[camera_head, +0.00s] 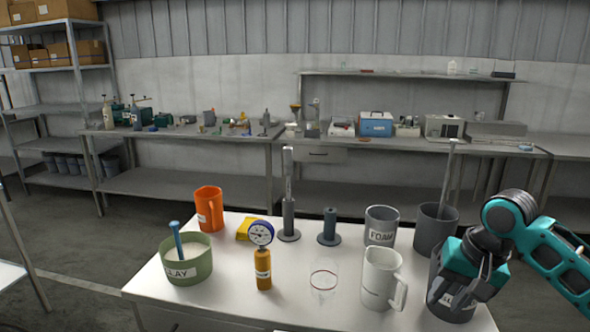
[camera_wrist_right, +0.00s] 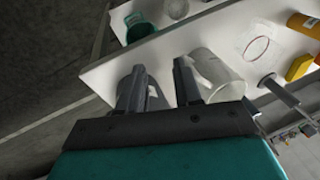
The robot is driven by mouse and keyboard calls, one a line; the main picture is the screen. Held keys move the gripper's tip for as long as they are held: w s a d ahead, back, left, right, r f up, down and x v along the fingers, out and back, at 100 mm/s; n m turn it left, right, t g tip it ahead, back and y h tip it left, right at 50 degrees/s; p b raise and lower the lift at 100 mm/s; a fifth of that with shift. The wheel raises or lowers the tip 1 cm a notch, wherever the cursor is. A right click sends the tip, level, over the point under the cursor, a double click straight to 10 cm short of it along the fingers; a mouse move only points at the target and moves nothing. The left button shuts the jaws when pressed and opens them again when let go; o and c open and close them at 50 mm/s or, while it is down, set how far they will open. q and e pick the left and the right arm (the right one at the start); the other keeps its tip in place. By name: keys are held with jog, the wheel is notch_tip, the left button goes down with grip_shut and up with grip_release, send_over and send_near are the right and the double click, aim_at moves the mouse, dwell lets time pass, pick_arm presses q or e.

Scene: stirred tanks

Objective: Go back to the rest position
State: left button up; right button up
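My right gripper (camera_head: 478,268) is at the table's right front, over the upper part of a dark grey labelled container (camera_head: 452,305) and partly hiding it. In the right wrist view its two fingers (camera_wrist_right: 160,85) stand apart. A grey container (camera_wrist_right: 156,98) shows between and behind them; no clear grip on it shows. The white mug (camera_head: 381,280) stands just left of this gripper; it also shows beside a finger in the right wrist view (camera_wrist_right: 222,77). My left gripper is in neither view.
On the white table (camera_head: 215,300) stand a green clay bowl (camera_head: 187,262), orange mug (camera_head: 209,207), gauge bottle (camera_head: 263,268), yellow block (camera_head: 246,230), grey rod stand (camera_head: 289,215), short grey stand (camera_head: 329,228), foam mug (camera_head: 381,226), clear red-ringed vessel (camera_head: 323,280) and dark container with rod (camera_head: 434,230).

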jog(key=s+a+f+n+t+y, duration=0.1)
jog(key=s+a+f+n+t, duration=0.1)
jog(key=a+f, duration=0.45)
jog(key=s+a+f+n+t+y, duration=0.15)
jog(key=a+f, duration=0.25)
jog(key=f, duration=0.5)
jog(key=s+f+n+t+h, duration=0.1)
jog(key=s+f+n+t, duration=0.1)
jog(key=s, duration=0.5)
jog(key=s+a+f+n+t+h, duration=0.1)
jog(key=s+f+t, duration=0.2)
jog(key=s+f, duration=0.2)
jog(key=shift+s+f+n, duration=0.2)
jog(key=shift+s+n, duration=0.15)
jog(key=shift+s, duration=0.85)
